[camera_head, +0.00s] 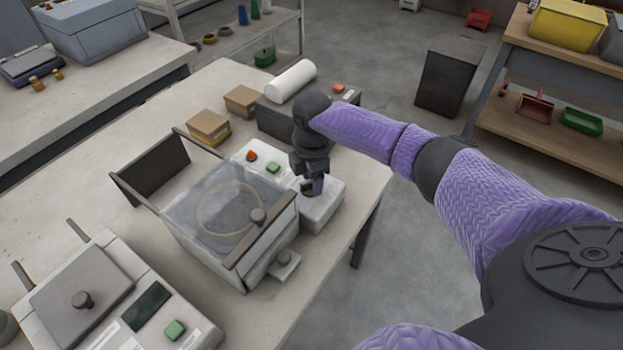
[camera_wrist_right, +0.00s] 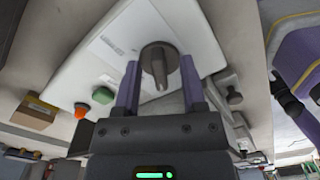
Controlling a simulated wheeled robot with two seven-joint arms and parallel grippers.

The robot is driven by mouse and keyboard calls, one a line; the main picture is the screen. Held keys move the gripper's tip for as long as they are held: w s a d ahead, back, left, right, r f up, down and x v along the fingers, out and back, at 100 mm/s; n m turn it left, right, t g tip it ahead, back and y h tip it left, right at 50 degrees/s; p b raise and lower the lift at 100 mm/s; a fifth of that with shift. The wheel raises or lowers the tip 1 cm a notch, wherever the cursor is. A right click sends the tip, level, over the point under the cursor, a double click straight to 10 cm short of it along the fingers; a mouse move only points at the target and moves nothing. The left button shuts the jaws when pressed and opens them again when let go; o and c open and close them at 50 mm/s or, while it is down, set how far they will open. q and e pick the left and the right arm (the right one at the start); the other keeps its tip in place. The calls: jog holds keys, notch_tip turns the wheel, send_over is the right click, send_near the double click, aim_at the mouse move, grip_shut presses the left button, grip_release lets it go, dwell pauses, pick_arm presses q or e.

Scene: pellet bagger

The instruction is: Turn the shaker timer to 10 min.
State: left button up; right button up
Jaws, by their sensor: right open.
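The shaker (camera_head: 320,212) is a light grey housing beside a clear-lidded chamber, on the near part of the bench. Its dark round timer knob (camera_wrist_right: 158,54), with a raised grip bar, shows in the right wrist view on the pale panel. My right gripper (camera_head: 313,188) is over this panel in the head view and hides the knob there. In the right wrist view my right gripper (camera_wrist_right: 160,70) is open, its two purple fingers on either side of the knob with gaps visible. Contact cannot be told, and no minute marks are readable. My left gripper is out of view.
An orange button (camera_head: 251,156) and a green button (camera_head: 272,167) are on the panel. A scale-like device (camera_head: 80,285) stands at lower left. A white roll (camera_head: 291,81) and small boxes lie behind.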

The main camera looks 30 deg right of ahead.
grip_shut()
jog(key=shift+r, duration=0.1)
dwell(0.3)
